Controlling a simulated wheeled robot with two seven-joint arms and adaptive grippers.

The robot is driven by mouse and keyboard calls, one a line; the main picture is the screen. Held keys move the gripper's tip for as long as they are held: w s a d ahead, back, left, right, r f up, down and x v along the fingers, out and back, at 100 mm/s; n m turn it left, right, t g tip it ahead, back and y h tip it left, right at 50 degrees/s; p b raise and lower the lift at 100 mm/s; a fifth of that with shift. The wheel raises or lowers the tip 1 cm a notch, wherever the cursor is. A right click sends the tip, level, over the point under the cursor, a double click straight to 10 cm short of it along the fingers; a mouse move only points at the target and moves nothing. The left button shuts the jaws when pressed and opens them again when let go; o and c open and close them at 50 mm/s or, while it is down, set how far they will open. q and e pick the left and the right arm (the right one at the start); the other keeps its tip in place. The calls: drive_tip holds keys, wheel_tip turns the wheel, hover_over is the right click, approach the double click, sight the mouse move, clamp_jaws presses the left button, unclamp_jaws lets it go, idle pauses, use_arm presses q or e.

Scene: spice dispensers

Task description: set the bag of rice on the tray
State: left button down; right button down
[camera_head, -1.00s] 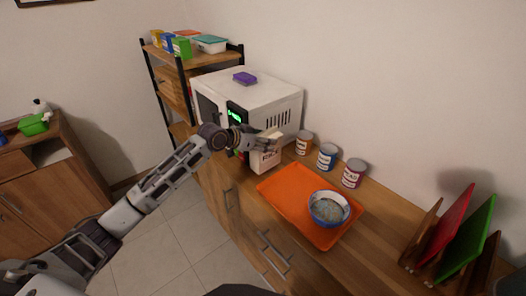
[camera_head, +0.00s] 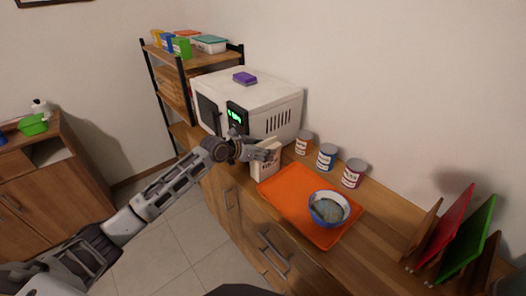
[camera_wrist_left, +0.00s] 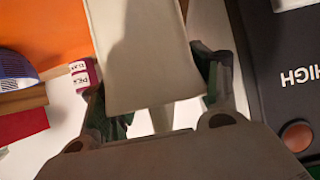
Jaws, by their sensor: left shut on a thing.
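The bag of rice (camera_head: 267,163) is a cream-white packet with printed lettering. My left gripper (camera_head: 262,152) is shut on it, and the bag is upright at the left corner of the orange tray (camera_head: 288,199). I cannot tell whether its base touches the tray or the counter. In the left wrist view the pale bag (camera_wrist_left: 136,55) fills the middle between the two fingers (camera_wrist_left: 155,95), and the orange tray (camera_wrist_left: 40,30) shows at upper left. A blue and white bowl (camera_head: 328,209) sits on the right part of the tray. My right gripper is not in view.
A white microwave (camera_head: 262,100) stands just behind the gripper, with a purple sponge-like block on top. Three cans, orange (camera_head: 304,143), blue (camera_head: 326,157) and red (camera_head: 353,173), line the wall behind the tray. Cutting boards (camera_head: 455,235) stand at right. The tray's middle is clear.

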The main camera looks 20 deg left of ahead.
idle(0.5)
use_arm(q)
drive_tip(key=shift+c, duration=1.8)
unclamp_jaws()
drive_tip(key=shift+f, duration=0.15)
drive_tip(key=v, duration=1.2)
